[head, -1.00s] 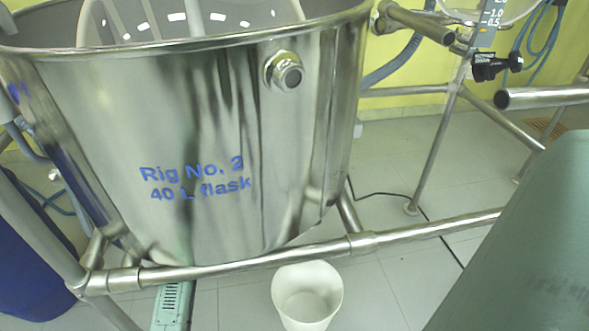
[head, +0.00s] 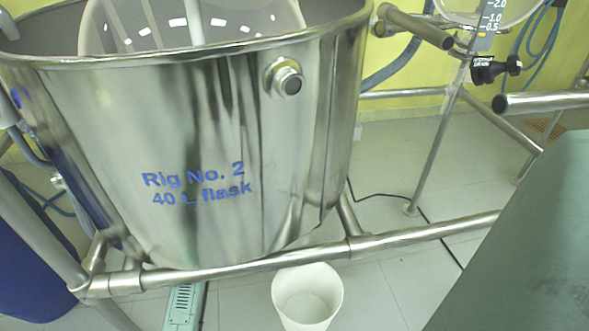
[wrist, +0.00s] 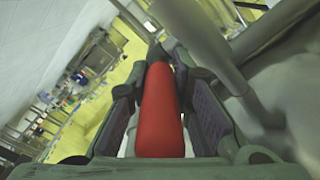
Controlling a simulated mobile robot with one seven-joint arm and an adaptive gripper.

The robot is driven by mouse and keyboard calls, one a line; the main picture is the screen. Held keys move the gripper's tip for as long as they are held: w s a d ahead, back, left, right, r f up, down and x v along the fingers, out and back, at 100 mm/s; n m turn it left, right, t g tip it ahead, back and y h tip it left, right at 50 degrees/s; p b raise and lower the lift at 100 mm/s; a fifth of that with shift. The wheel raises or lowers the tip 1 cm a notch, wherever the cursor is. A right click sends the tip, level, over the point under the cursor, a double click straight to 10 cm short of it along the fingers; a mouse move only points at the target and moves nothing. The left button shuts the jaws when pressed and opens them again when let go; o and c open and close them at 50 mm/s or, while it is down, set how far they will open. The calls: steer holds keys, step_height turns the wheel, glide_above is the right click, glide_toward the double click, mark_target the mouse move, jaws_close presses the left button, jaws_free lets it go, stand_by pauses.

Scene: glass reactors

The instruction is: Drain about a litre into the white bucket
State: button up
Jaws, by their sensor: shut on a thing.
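The white bucket (head: 306,296) stands upright on the floor in front of the steel vessel's frame in the head view. I cannot tell whether there is liquid in it. The steel vessel (head: 130,150), marked "Rig No. 2 40 L flask", fills the left and middle, with a glass flask (head: 120,25) inside it. In the wrist view my gripper (wrist: 160,62) is shut on a red handle (wrist: 160,115), which lies between its two padded fingers. What the handle joins is hidden. My gripper and the red handle do not show in the head view.
A horizontal frame rail (head: 290,257) runs just behind the bucket. At the upper right a glass vessel with a marked scale (head: 491,20) hangs above a black fitting (head: 490,68). A blue drum (head: 30,260) stands at the left.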

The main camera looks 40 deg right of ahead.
jaws_close()
